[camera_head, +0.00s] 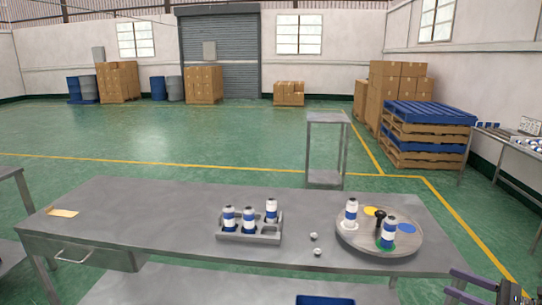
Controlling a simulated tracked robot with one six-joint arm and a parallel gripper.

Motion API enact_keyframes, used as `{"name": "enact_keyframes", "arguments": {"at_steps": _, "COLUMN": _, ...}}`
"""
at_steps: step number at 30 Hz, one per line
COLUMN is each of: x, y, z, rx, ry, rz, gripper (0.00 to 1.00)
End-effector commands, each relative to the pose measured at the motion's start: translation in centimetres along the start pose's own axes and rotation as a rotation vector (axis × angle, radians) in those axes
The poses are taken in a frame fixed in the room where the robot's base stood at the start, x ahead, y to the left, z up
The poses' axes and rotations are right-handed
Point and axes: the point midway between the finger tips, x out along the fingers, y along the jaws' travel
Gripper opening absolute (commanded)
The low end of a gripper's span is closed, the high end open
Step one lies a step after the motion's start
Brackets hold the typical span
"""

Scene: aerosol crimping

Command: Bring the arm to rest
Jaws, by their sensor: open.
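My gripper (453,281) is at the bottom right corner, partly cut off by the frame. Its jaws are apart and I see nothing between them. It is in front of and to the right of the steel table (150,215). A grey rack (248,238) on the table holds three white-and-blue cans (249,219).
Two small metal pieces (315,237) lie between rack and turntable. A yellow card (62,212) lies at the table's left. A blue bin (325,300) shows below. A metal stand (326,150) is behind the table. Blue pallets (430,115) and boxes stand back right.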

Motion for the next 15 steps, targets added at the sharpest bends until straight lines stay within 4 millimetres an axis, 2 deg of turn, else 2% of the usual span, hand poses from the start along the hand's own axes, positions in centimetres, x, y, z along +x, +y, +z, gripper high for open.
{"name": "enact_keyframes", "arguments": {"at_steps": 8, "x": 0.0, "y": 1.8, "z": -4.6, "rx": -0.047, "ry": 0.129, "rz": 0.022, "gripper": 0.54}}
{"name": "enact_keyframes", "arguments": {"at_steps": 15, "x": 0.1, "y": 4.9, "z": -7.6, "rx": -0.098, "ry": 0.266, "rz": 0.088, "gripper": 0.54}}
